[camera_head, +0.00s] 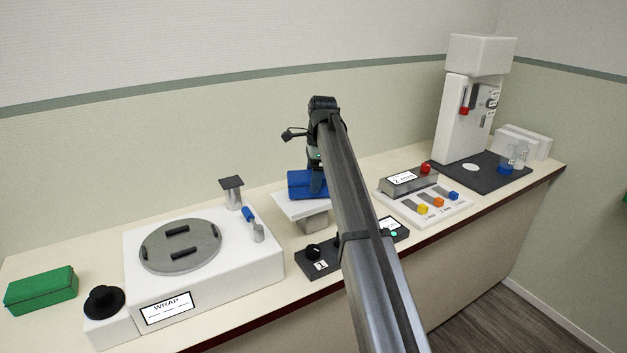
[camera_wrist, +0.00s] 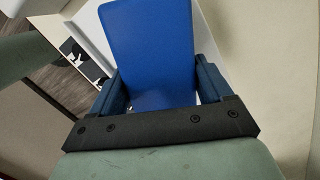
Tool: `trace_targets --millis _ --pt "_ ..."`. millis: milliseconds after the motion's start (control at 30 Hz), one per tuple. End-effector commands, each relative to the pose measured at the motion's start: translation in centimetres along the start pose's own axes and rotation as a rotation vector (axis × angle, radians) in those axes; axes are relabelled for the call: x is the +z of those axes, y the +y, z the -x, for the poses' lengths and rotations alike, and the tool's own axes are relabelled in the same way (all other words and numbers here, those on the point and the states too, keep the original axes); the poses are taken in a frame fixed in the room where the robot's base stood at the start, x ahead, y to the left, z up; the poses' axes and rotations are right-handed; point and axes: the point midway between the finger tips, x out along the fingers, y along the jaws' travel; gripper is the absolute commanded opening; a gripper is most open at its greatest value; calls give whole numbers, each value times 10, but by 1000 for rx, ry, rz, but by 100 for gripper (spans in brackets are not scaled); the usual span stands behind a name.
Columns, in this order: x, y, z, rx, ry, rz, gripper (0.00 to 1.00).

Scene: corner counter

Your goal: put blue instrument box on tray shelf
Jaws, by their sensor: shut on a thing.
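The blue instrument box (camera_head: 300,184) is at the white tray shelf (camera_head: 293,208), in the middle of the counter. It looks to be on or just over the shelf's top; I cannot tell whether it touches. My gripper (camera_head: 316,181) is shut on the box from above, and my arm hides its right side. In the wrist view the blue box (camera_wrist: 150,50) fills the space between the two dark blue fingers of my gripper (camera_wrist: 155,88). A white surface, likely the shelf (camera_wrist: 90,32), shows behind the box.
A white machine with a round grey plate (camera_head: 180,246) stands left of the shelf. A green box (camera_head: 41,290) lies at far left. A dark control box (camera_head: 318,257) sits in front. A panel with coloured knobs (camera_head: 425,205) and a tall white machine (camera_head: 464,118) stand right.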

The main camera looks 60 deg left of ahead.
Motion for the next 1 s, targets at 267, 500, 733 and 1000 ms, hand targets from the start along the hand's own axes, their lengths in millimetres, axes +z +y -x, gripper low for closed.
trace_targets --millis 267,500,733,1000 --pt "-1 0 -8 -2 0 0 24" --pt "-1 0 -12 -2 0 0 24" --pt "-1 0 -12 -1 0 0 100" --pt "-1 0 -10 -1 0 0 100"
